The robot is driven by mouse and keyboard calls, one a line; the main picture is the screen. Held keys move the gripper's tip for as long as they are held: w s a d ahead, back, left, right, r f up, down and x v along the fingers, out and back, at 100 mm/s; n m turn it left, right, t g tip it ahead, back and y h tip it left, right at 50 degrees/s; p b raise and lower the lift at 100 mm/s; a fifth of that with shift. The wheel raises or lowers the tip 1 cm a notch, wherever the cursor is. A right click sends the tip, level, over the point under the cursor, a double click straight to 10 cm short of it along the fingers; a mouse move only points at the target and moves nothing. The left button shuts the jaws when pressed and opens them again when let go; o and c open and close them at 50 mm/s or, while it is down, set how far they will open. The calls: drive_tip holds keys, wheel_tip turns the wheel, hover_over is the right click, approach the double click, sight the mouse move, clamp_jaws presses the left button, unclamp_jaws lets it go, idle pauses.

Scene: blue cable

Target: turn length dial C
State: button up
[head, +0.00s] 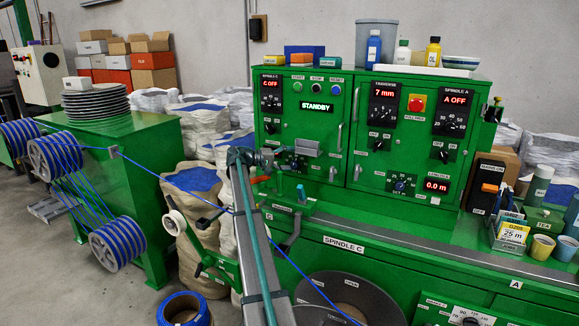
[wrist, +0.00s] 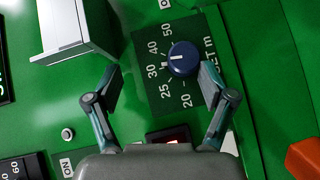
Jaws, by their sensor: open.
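Length dial C is a dark blue round knob (wrist: 184,60) on a black plate with a white scale from 20 to 50, marked "SET m". Its white pointer line faces left in the wrist view, between 30 and 40. My gripper (wrist: 162,82) is open and empty, facing the panel. The knob lies ahead of the gap and off-centre, near the right fingertip; whether they touch I cannot tell. In the head view my gripper (head: 268,160) is in front of the left cabinet, partly covering the dial's black plate (head: 298,163).
A pale box (wrist: 65,30) juts from the panel close to my left finger; it also shows in the head view (head: 308,147). An orange part (wrist: 303,158) is at lower right. A similar blue dial (head: 400,186) sits on the right cabinet. Blue cable (head: 205,196) runs behind my arm.

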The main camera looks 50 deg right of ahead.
sight(290, 142)
drive_tip(key=r, duration=0.3)
drive_tip(key=s+r, duration=0.1)
drive_tip(key=r, duration=0.2)
drive_tip(key=shift+s+a+r, duration=0.1)
drive_tip(key=shift+a+r, duration=0.05)
drive_tip(key=shift+w+r, duration=0.25)
drive_tip(key=shift+r, duration=0.3)
drive_tip(key=shift+f, duration=0.1)
